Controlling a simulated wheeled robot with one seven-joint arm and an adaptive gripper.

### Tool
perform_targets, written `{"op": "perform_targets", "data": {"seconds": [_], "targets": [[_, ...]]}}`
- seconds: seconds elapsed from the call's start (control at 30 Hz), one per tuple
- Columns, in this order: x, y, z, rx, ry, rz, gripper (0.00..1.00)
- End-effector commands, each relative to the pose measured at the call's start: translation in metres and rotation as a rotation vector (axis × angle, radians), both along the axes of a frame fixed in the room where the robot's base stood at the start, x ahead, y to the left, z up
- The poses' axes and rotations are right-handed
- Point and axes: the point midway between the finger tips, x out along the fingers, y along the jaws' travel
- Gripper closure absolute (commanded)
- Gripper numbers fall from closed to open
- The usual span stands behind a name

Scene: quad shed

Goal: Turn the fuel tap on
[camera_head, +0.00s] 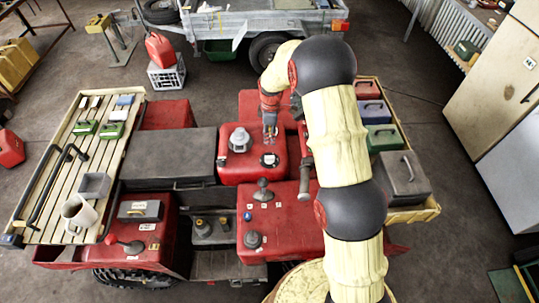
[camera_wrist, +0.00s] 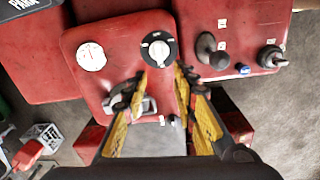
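The fuel tap appears to be a round black dial with a pale lever across it (camera_wrist: 157,48), set on the red tank (camera_wrist: 115,30). In the head view the dial (camera_head: 269,159) sits near the tank's front right corner. The lever's exact on or off position is too small to read. My gripper (camera_wrist: 161,70) is open, its yellow-and-black fingers apart with the tips just short of the dial in the wrist view. It looks empty. In the head view my gripper (camera_head: 270,130) hangs over the tank behind the dial. Its height above the dial is hard to tell.
A grey filler cap (camera_head: 240,138) stands on the tank left of the dial. Black knobbed levers (camera_head: 263,190) rise in front, and a handlebar grip (camera_head: 304,178) is close at the right. A dark seat (camera_head: 170,155) lies left. Racks with small boxes flank the vehicle.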

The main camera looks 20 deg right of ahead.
Motion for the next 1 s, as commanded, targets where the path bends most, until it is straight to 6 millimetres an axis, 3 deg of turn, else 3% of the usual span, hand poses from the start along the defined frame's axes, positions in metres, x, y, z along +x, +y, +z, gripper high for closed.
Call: {"op": "perform_targets", "data": {"seconds": [0.03, 0.2, 0.47, 0.8, 1.0], "targets": [[0.003, 0.000, -0.019, -0.001, 0.014, 0.028, 0.72], [0.010, 0.000, -0.058, -0.002, 0.037, 0.098, 0.72], [0.011, 0.000, -0.083, -0.003, 0.047, 0.127, 0.72], [0.011, 0.000, -0.132, -0.003, 0.047, 0.126, 0.72], [0.011, 0.000, -0.147, -0.002, 0.044, 0.126, 0.72]]}}
